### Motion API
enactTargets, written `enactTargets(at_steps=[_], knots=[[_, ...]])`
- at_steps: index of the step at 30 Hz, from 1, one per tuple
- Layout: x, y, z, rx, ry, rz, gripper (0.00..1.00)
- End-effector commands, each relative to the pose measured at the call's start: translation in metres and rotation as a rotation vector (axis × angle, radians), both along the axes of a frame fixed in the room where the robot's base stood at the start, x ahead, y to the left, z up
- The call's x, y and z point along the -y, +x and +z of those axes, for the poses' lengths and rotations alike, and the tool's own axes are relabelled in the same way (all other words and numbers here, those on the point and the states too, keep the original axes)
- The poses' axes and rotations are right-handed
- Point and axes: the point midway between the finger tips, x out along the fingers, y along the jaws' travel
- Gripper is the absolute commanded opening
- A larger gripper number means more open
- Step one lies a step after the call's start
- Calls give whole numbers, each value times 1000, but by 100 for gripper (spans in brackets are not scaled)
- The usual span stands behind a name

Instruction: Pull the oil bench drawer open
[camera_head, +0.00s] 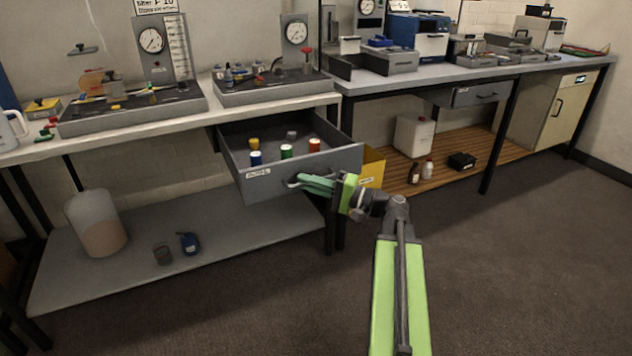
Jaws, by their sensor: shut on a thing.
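The grey drawer (262,186) stands pulled out from under the left bench top (225,112). My gripper (300,182) is at the right-hand middle of the drawer front and is shut on the drawer handle. The handle is mostly hidden by the fingers. My green arm comes up from the bottom right of centre.
A yellow bin (371,167) stands just right of the drawer, close behind my wrist. Another drawer (474,95) under the right bench is shut. Open floor (500,260) lies at the right.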

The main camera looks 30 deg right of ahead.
Motion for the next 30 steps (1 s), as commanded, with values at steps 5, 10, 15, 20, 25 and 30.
enactTargets(at_steps=[5, 10, 15, 20, 25, 30], knots=[[4, -2, 0, -1, 0, -3, 28], [9, -3, 0, -1, 0, -11, 33], [11, -4, 0, 0, 0, -15, 33], [25, -19, -4, 1, 0, -19, 33], [55, -55, -11, 0, 0, -21, 33], [85, -92, -18, -1, 0, -19, 33]])
